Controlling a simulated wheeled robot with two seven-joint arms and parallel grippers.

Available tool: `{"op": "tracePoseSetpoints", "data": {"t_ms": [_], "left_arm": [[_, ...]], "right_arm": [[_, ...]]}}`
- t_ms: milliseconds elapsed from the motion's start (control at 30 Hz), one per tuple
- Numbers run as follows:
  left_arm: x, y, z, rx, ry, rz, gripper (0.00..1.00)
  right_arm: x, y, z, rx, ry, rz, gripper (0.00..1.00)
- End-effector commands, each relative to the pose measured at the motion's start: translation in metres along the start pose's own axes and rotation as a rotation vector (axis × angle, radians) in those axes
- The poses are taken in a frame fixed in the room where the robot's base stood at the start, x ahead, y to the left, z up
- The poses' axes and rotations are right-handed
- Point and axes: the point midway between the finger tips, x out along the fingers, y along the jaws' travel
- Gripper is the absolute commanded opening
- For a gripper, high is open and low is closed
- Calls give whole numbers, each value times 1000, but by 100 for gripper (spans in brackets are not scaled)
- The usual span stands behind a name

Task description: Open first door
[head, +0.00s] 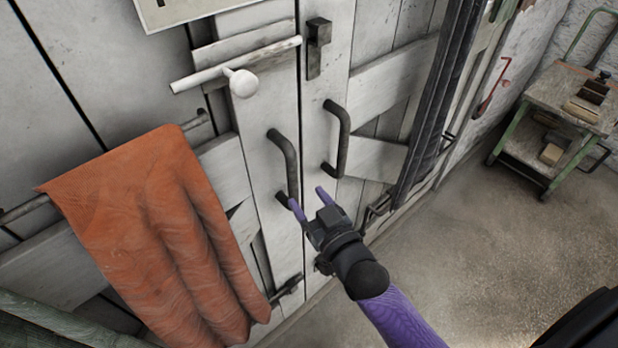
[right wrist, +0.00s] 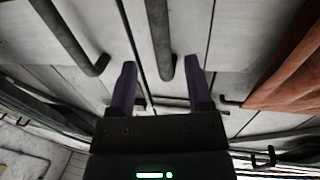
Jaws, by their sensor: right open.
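A white plank double door shows in the head view, with a left leaf (head: 243,165) and a right leaf (head: 313,110). Each leaf has a dark curved bar handle: the left handle (head: 289,160) and the right handle (head: 344,135). My right gripper (head: 308,199) is open and empty at the lower end of the left handle. In the right wrist view, that left handle (right wrist: 160,38) ends between the two spread fingers of the gripper (right wrist: 159,78), and the right handle (right wrist: 68,38) lies to the left. I cannot tell whether the fingers touch the handle. My left gripper is out of view.
An orange cloth (head: 150,220) hangs on a rail left of the handles. A white rod with a round knob (head: 243,83) and a dark latch (head: 318,45) sit above. A green-framed cart (head: 560,120) stands at the right. The floor (head: 470,220) between is clear.

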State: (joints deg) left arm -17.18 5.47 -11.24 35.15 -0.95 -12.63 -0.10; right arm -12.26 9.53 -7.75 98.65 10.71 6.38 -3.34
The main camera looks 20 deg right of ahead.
Motion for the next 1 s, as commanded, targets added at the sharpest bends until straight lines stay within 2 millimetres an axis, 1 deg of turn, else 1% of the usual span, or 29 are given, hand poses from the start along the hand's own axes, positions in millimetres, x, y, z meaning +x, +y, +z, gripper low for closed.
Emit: {"op": "tracePoseSetpoints", "data": {"t_ms": [33, 100, 200, 300, 400, 633, 667, 700, 767, 800, 867, 900, 933, 967, 1000], "left_arm": [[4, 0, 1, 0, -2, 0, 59], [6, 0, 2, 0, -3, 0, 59], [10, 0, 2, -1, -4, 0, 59], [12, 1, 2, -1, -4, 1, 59], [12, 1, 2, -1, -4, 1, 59], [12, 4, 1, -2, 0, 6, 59], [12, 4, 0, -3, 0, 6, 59], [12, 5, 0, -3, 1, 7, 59], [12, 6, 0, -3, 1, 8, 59], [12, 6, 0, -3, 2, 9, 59], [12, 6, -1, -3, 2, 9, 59], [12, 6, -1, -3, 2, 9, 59], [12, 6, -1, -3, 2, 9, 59], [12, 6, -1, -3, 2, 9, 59], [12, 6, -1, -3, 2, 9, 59]], "right_arm": [[14, 0, 0, 0, 4, 0, 65], [30, 0, 1, 0, 2, 0, 65], [48, 0, 2, 0, -1, 0, 65], [59, 0, 2, 0, -2, 0, 65], [65, 0, 1, 0, -2, 0, 65], [65, 0, 1, 0, -4, 0, 65], [65, 0, 1, 0, -4, 0, 61], [65, 0, 1, 0, -4, 0, 52], [65, 0, 1, 0, -4, 0, 40], [65, 0, 1, 0, -4, 0, 31], [65, 0, 1, 0, -4, 0, 19], [65, 0, 1, 0, -4, 0, 10], [65, 0, 1, 0, -4, 0, 4], [65, 0, 1, 0, -4, 0, 0], [65, 0, 1, 0, -4, 0, 0]]}}
